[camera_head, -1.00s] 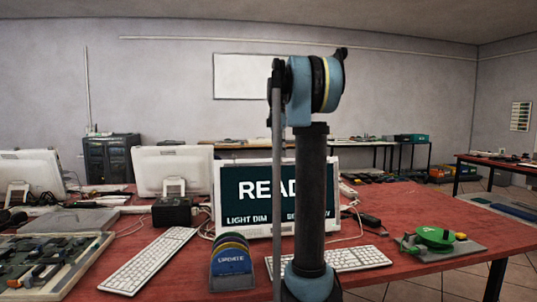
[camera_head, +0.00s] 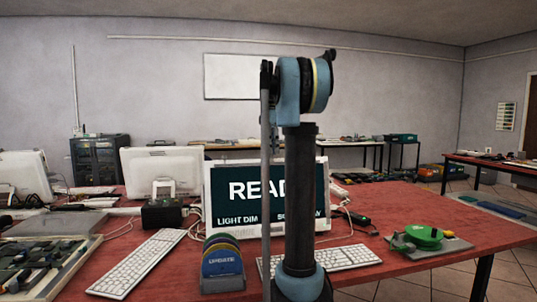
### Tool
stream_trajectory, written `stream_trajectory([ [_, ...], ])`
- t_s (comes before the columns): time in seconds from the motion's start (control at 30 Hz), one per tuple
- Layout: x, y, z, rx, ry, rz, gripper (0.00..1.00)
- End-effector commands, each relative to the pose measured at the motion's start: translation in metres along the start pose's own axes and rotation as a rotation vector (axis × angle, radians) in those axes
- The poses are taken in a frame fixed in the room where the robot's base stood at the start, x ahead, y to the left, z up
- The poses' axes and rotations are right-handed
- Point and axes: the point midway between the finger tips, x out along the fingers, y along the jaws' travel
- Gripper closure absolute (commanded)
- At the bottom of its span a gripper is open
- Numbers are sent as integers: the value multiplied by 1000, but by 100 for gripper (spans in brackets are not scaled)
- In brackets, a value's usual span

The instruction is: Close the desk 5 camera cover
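A monitor (camera_head: 230,190) with a dark screen reading "READ…" and "LIGHT DIM" stands on the red desk (camera_head: 400,283), partly hidden behind my arm. I cannot make out a camera cover on it or a desk number. Two white monitors face away, one at the centre left (camera_head: 161,172) and one at the left edge (camera_head: 22,178). My arm rises upright in front of the screen and bends at the top. My gripper's fingers do not show in this view.
Keyboards (camera_head: 137,264) lie on the desk. A disc holder marked "UPDATE" (camera_head: 222,265) stands between them. A green round device (camera_head: 423,236) sits on a grey mat at the right. Circuit boards (camera_head: 40,268) fill a tray at the left. Tiled floor (camera_head: 450,272) is open at the right.

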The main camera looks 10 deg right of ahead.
Motion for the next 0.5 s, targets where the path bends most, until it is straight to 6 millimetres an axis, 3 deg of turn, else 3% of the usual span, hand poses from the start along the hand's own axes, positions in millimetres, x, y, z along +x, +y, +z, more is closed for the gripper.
stream_trajectory([
  [0.5,-87,1,0,0,0,-1,62],
])
